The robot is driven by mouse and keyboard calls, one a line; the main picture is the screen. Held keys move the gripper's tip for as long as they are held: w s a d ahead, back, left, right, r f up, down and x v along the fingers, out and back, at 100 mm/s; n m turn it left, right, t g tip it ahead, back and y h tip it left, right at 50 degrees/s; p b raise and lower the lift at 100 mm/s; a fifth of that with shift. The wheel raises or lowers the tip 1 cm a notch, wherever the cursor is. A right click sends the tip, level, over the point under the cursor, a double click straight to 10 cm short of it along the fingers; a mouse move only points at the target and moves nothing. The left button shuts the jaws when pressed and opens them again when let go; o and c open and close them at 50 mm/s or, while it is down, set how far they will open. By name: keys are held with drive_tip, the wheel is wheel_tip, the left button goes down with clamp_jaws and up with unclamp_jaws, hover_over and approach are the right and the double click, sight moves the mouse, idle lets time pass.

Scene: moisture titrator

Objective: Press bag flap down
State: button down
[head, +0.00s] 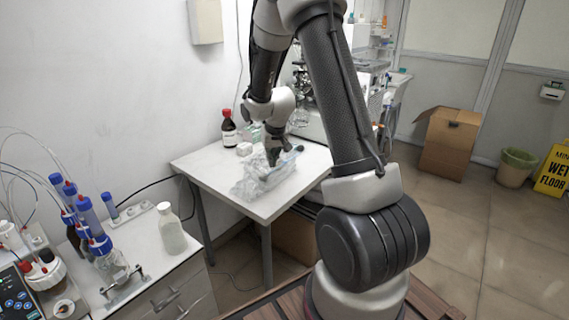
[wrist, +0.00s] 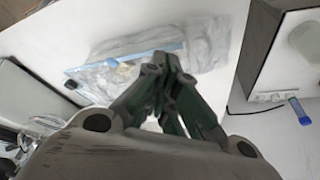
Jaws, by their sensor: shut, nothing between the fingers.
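A clear plastic bag (head: 258,181) lies crumpled on the small white table (head: 223,184), near its front edge. In the wrist view the bag (wrist: 205,45) spreads behind my fingers, with a blue strip (wrist: 140,58) along one side. My gripper (head: 273,155) points down at the bag in the head view. In the wrist view my gripper (wrist: 172,125) has its fingers together and empty. The fingers cover part of the bag. I cannot tell whether the fingertips touch it, nor how the flap lies.
A brown bottle with a red cap (head: 228,128) and a small white container (head: 245,149) stand at the table's back left. A bench with a white bottle (head: 171,228) and blue-capped glassware (head: 90,215) stands at the left. A cardboard box (head: 449,143) is on the floor at the right.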

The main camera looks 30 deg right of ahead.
drive_tip(key=shift+r, duration=0.2)
drive_tip(key=shift+r, duration=2.55)
drive_tip(key=v, duration=1.2)
